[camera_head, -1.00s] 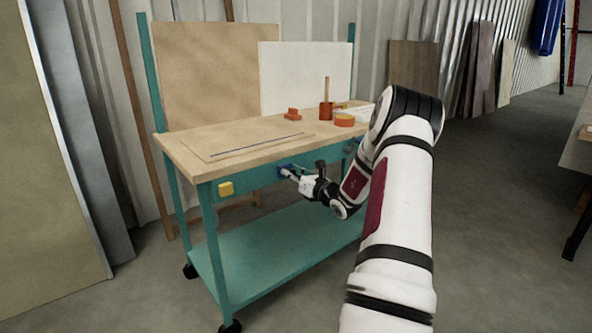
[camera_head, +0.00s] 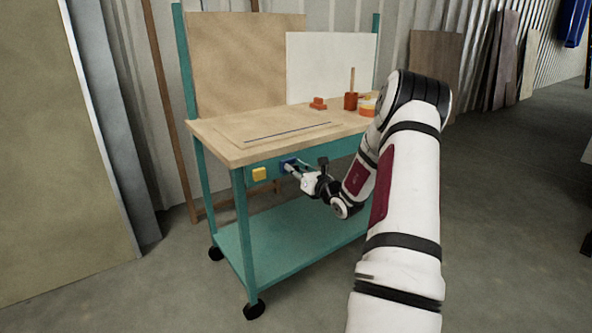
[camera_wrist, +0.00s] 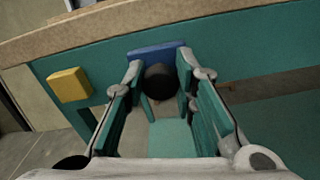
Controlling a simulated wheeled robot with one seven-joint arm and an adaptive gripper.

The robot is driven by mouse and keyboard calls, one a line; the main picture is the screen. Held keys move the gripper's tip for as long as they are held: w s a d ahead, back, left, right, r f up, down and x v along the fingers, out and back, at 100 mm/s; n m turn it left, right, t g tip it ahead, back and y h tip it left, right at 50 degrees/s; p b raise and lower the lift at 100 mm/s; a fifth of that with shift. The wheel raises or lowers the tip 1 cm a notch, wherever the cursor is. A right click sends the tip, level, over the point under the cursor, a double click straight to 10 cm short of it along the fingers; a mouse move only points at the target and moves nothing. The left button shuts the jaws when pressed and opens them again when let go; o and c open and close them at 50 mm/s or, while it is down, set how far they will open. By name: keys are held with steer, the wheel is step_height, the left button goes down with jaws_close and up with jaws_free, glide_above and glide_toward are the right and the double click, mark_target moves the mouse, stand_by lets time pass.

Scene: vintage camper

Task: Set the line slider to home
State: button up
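The slider shows as a blue plate (camera_wrist: 155,50) with a round black knob (camera_wrist: 161,83), on the teal front rail of the bench. In the head view the blue plate (camera_head: 287,163) is small and partly covered by my gripper. My gripper (camera_wrist: 160,75) has one finger on each side of the knob, close against it, and looks shut on it. In the head view my gripper (camera_head: 292,167) reaches the rail from the front. A yellow block (camera_wrist: 69,85) sits on the same rail, left of the blue plate with a short gap; it also shows in the head view (camera_head: 259,174).
The wooden benchtop (camera_head: 225,132) overhangs the rail. A teal lower shelf (camera_head: 290,240) lies below. My arm hides the bench's right end.

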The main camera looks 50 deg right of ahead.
steer(key=o, duration=0.4)
steer(key=shift+w+a, duration=0.1)
steer(key=shift+a, duration=0.35)
steer(key=shift+o, duration=0.3)
steer(key=shift+d, duration=0.1)
steer(key=v, duration=1.2)
steer(key=shift+d+f, duration=0.1)
